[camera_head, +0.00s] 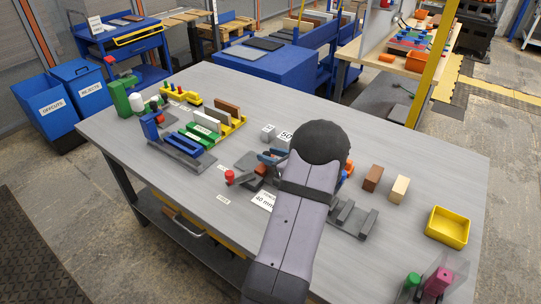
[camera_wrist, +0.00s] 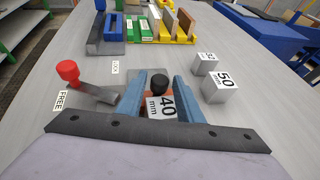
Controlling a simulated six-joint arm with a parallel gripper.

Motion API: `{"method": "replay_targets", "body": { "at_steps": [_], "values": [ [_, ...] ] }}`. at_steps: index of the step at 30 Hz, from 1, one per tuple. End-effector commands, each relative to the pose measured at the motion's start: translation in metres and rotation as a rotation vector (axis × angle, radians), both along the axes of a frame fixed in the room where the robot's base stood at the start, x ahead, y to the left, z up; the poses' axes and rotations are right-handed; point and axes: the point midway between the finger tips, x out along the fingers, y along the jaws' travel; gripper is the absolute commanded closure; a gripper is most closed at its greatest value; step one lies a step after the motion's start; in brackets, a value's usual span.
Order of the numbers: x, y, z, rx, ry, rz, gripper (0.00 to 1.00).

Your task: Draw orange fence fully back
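In the wrist view, a small orange part (camera_wrist: 150,93), which I take as the orange fence, shows between my fingers, mostly hidden. A black round knob (camera_wrist: 158,81) stands at it, between my fingertips. My gripper (camera_wrist: 160,80) has two blue fingers, spread with a gap on each side of the knob. A red-knobbed lever (camera_wrist: 68,71) is at left, by a "FREE" label (camera_wrist: 62,98); a "LOCK" label (camera_wrist: 115,67) lies farther off. In the head view my arm hides most of the fence.
Grey blocks, one marked "50" (camera_wrist: 222,86), stand right of my fingers. A yellow rack with upright boards (camera_head: 227,122) is beyond. Brown (camera_head: 373,178) and tan (camera_head: 399,188) blocks and a yellow bin (camera_head: 448,227) are at right.

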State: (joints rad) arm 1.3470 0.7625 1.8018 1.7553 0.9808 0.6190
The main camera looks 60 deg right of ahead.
Motion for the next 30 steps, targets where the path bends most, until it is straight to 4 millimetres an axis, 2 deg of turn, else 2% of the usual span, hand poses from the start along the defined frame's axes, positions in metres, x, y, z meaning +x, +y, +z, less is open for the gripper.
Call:
{"method": "replay_targets", "body": {
  "at_steps": [1, 3, 4, 9, 17, 25, 26, 27, 30],
  "values": [
    [0.000, 0.000, 0.000, 0.000, 0.000, 0.000, 0.80],
    [0.000, 0.000, 0.000, 0.000, 0.000, 0.000, 0.97],
    [0.000, 0.000, 0.000, 0.000, 0.000, 0.000, 1.00],
    [0.003, 0.000, -0.001, -0.001, 0.000, 0.001, 1.00],
    [0.038, 0.000, -0.001, 0.000, -0.001, 0.002, 1.00],
    [0.040, 0.000, 0.001, 0.000, -0.003, 0.002, 1.00],
    [0.040, 0.000, 0.001, 0.000, -0.004, 0.002, 0.70],
    [0.040, 0.000, 0.001, 0.000, -0.003, 0.002, 0.61],
    [0.040, 0.000, 0.001, 0.000, -0.002, 0.002, 0.59]
  ]
}}
